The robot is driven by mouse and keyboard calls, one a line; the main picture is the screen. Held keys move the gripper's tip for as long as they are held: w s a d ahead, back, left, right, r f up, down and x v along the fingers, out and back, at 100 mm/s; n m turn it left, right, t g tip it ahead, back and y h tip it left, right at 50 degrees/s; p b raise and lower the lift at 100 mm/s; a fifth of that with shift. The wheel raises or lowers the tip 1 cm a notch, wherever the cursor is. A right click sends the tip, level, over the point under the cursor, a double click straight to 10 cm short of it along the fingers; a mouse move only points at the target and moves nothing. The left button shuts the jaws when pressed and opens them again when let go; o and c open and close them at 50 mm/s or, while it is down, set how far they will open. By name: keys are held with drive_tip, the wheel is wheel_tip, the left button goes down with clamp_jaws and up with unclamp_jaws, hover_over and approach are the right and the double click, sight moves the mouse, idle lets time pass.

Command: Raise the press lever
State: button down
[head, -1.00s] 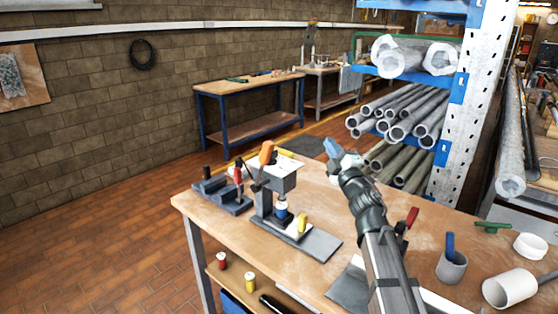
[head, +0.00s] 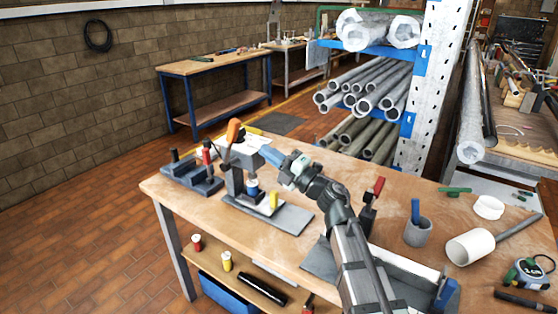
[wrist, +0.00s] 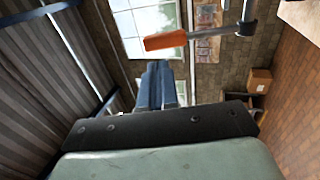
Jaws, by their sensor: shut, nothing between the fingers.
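The press (head: 235,178) stands on the workbench left of my arm, on a grey base plate. Its lever has an orange handle (head: 233,130) that sticks up above the press head. In the wrist view the orange handle (wrist: 166,40) sits just beyond my fingertips on a metal rod. My gripper (head: 268,153) is shut and empty, its blue fingers beside the top of the press head in the head view. In the wrist view the fingers (wrist: 161,84) lie together, pointing toward the handle.
A grey fixture with a red-handled part (head: 192,172) stands left of the press. A yellow piece (head: 273,200) is on the press base. A pipe rack (head: 375,90) rises behind.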

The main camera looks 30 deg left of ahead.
sight(238, 129)
drive_tip(key=x, duration=0.8)
drive_tip(key=shift+a, duration=0.15)
drive_tip(key=shift+a+r, duration=0.1)
drive_tip(key=shift+x, duration=4.1)
drive_tip(key=shift+r, duration=0.1)
drive_tip(key=d+r, duration=0.2)
drive_tip(key=d, duration=1.2)
drive_tip(key=shift+r, duration=0.15)
